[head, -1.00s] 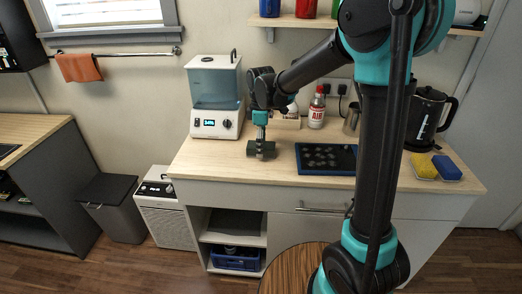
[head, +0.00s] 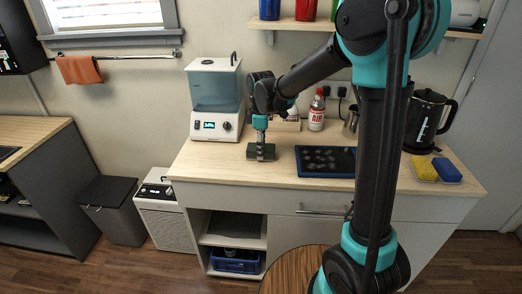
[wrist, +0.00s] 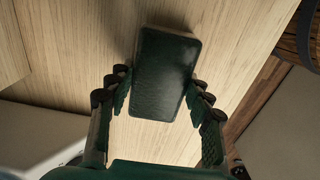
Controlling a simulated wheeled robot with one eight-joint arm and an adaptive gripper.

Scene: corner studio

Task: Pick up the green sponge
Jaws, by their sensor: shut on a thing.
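The green sponge (wrist: 164,72) is a dark green block between the fingers of my gripper (wrist: 158,97) in the wrist view. My gripper is shut on it, with a finger pad at each long side. In the head view the sponge (head: 261,153) is at the counter's front left, below my gripper (head: 260,146). It looks to be on or very close to the counter top; I cannot tell if there is a gap under it.
A dark blue tray (head: 326,172) with small pieces lies right of the sponge on the counter (head: 225,165). A white machine (head: 216,122) with a display stands behind left.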

